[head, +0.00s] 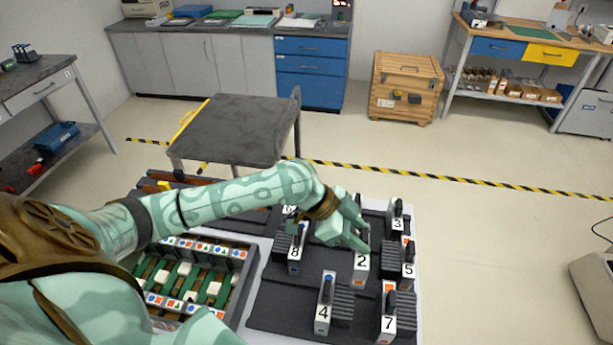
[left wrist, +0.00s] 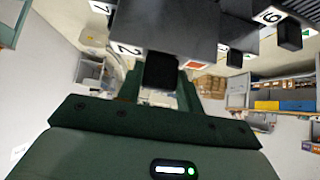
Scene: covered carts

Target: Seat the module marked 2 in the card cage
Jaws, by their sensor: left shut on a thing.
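The module marked 2 (head: 361,267) is a grey upright block with a white number label and a red mark below it. It is among the other modules on the dark mat (head: 275,308). My left gripper (head: 357,236) is over its top, shut on its black handle. In the left wrist view my left gripper (left wrist: 160,88) holds the dark handle, with the module (left wrist: 175,25) beyond it. I cannot tell whether its base touches the mat. The card cage (head: 252,268), with green rails, white blocks and coloured slot marks, is left of the mat. My right gripper is not in view.
Module 8 (head: 294,254) stands left of module 2, module 5 (head: 408,270) right, modules 4 (head: 322,313) and 7 (head: 388,324) in front, and module 3 (head: 397,223) behind. My left arm passes over the cage's far side. Bare mat lies between cage and module 4.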

